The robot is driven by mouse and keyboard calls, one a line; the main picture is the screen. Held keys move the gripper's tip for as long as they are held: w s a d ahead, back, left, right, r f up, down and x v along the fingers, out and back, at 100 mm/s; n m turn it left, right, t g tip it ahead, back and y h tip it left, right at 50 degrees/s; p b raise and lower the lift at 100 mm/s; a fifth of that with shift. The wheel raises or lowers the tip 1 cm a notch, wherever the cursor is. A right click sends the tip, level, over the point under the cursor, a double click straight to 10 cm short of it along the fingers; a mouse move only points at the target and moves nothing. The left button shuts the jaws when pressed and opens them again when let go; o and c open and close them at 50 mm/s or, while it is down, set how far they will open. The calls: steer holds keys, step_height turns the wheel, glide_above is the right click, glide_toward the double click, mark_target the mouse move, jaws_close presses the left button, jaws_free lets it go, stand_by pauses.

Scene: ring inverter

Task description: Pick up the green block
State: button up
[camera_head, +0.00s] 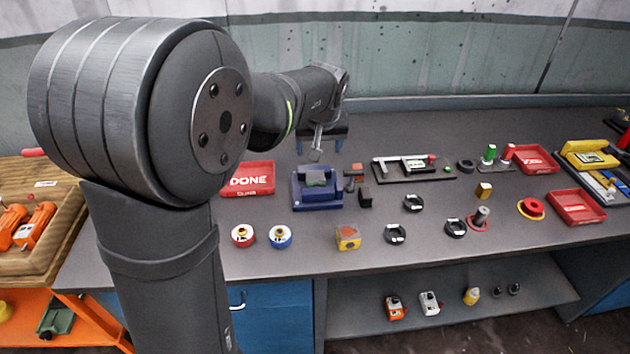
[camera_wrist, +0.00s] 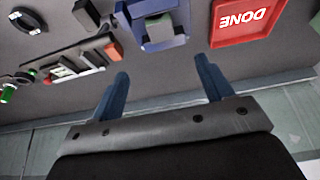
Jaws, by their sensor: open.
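A grey-green block (camera_head: 315,178) sits in the top of a blue fixture (camera_head: 318,199) on the grey bench, right of the red DONE tray. In the wrist view the block (camera_wrist: 160,28) shows at the top middle, inside the upside-down blue fixture (camera_wrist: 184,38). My gripper (camera_head: 321,147) is over the bench, behind and above the fixture in the head view. In the wrist view its two blue fingers (camera_wrist: 161,70) are spread wide with nothing between them, apart from the block. The arm partly hides the gripper in the head view.
The red DONE tray (camera_head: 250,179) lies left of the fixture. A small red-and-black part (camera_head: 354,175) stands close on its right. A black plate with parts (camera_head: 413,169) lies farther right, and black rings (camera_head: 395,234) are in front. The wall rises behind the bench.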

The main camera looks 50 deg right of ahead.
mark_target(316, 176)
steer(key=x, duration=1.7)
steer(key=shift+a, duration=0.1)
steer(key=c, duration=1.4)
